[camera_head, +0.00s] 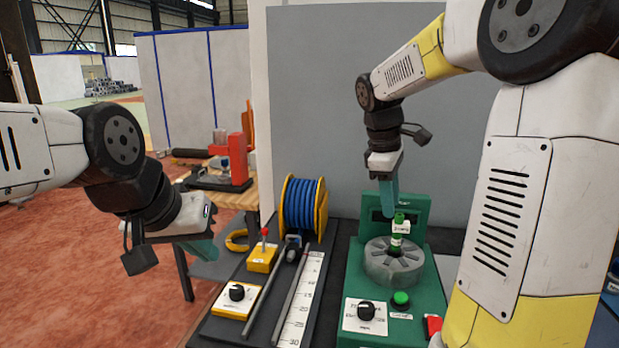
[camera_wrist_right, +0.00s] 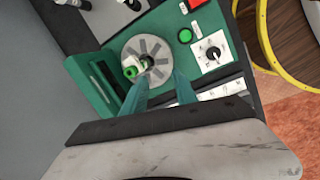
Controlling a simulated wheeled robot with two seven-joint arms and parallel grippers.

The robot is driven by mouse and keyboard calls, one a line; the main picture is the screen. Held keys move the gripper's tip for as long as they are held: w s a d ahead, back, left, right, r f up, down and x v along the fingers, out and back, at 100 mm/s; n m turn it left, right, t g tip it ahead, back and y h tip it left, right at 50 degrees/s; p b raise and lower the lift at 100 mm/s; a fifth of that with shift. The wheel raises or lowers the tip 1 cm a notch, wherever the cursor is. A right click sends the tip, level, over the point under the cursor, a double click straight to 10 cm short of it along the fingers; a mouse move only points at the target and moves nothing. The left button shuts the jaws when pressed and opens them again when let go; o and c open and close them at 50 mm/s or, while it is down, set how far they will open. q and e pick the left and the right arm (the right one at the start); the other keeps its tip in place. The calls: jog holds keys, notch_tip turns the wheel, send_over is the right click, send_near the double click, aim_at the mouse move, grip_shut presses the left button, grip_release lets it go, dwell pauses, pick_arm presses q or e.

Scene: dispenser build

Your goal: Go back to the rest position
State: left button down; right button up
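My right gripper (camera_head: 388,212) hangs above the back of a green machine (camera_head: 415,290) with a round grey slotted disc (camera_head: 393,265). Its teal fingers show apart and empty in the right wrist view (camera_wrist_right: 163,80). A green-topped piece with a white label (camera_head: 401,224) stands over the disc, close to the fingertips; the wrist view shows it (camera_wrist_right: 131,72) beside one fingertip, not between the fingers. My left gripper (camera_head: 208,252) is in the air at the left, beside the bench. It is seen side-on, so its finger gap is hidden.
A blue hose reel (camera_head: 303,207), a ruler strip (camera_head: 300,300), a red-knobbed yellow box (camera_head: 263,256) and a black dial (camera_head: 237,293) occupy the bench left of the machine. A wooden table (camera_head: 235,198) stands behind. Open red floor (camera_head: 80,260) lies at the left.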

jog(key=s+a+m+t+y, duration=0.2)
jog(key=s+m, duration=0.3)
jog(key=s, duration=0.4)
jog(key=s+a+m+t+y, duration=0.2)
jog(key=s+a+m, duration=0.3)
jog(key=s, duration=0.4)
jog(key=shift+r+m+t, duration=0.45)
jog(key=shift+m+t, duration=0.15)
jog(key=shift+t, duration=0.1)
jog(key=shift+a, duration=0.1)
